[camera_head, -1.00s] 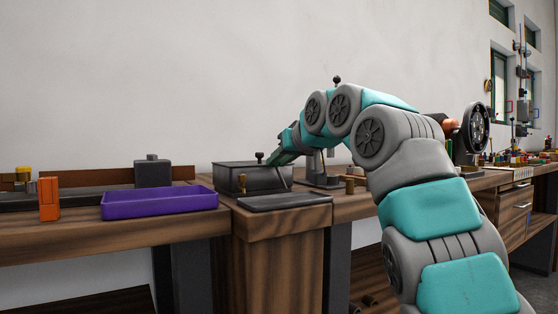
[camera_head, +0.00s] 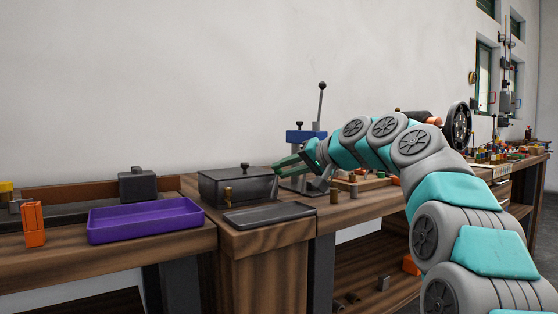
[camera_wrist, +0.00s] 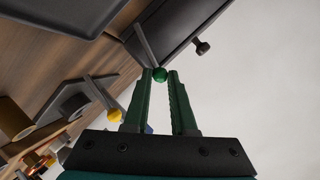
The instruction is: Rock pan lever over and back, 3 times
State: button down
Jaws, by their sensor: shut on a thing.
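The pan, a dark grey lidded box (camera_head: 235,187), stands on the wooden bench in the head view. The wrist view shows part of a dark box (camera_wrist: 178,28) with a small knob. A thin grey lever with a green ball knob (camera_wrist: 160,75) rises beside it in that view. My gripper (camera_wrist: 160,73) has its two green fingers closed around that ball at their tips. In the head view my gripper (camera_head: 280,166) is at the box's right end, and the lever is too small to make out there. A second lever with a yellow ball (camera_wrist: 114,115) stands apart from the fingers.
A press with a blue head (camera_head: 305,136) and tall ball-topped lever stands just behind my gripper. A flat dark tray (camera_head: 270,214) lies before the box. A purple tray (camera_head: 145,220) and an orange block (camera_head: 34,224) are left. Small parts lie right.

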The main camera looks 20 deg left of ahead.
jog(key=shift+w+d+f+m+y+p, duration=0.3)
jog(key=shift+w+m+p, duration=0.15)
jog(key=shift+m, duration=0.15)
jog(key=shift+f, duration=0.1)
jog(key=c, duration=0.7)
grip_release()
jog(key=shift+c, duration=0.2)
jog(key=shift+d, duration=0.1)
jog(key=v, duration=0.8)
jog(key=shift+w, duration=0.1)
